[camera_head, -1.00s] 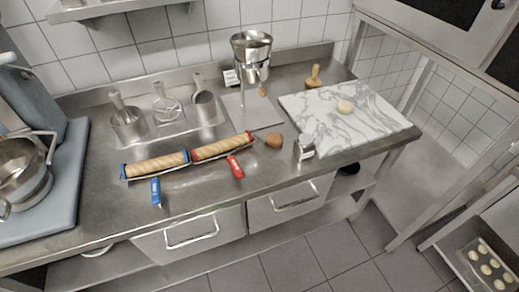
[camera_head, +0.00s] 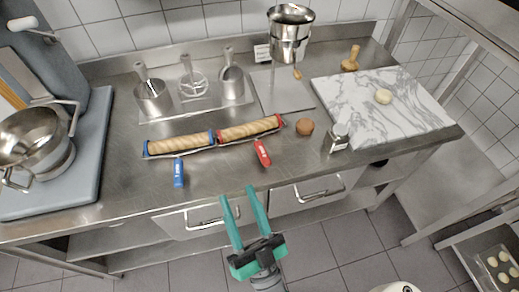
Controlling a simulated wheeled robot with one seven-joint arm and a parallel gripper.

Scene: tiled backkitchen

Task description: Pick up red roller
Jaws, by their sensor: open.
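The red roller (camera_head: 250,128) is a ridged tan cylinder with red end rings, lying on a thin tray on the steel counter. A similar roller with blue ends (camera_head: 180,143) lies in line with it on the left. A small red tool (camera_head: 262,153) lies on the counter in front of the red roller, and a small blue tool (camera_head: 179,173) lies in front of the blue one. My gripper (camera_head: 238,193), with two green fingers, is open and empty. In the picture it is below the red roller, over the counter's front edge, apart from it.
A brown ball (camera_head: 305,127) and a small metal shaker (camera_head: 337,138) are right of the roller. A marble board (camera_head: 380,105) with dough stands farther right. Behind are a rack of metal tools (camera_head: 193,95) and a metal funnel (camera_head: 290,35). A mixer bowl (camera_head: 35,148) is at left.

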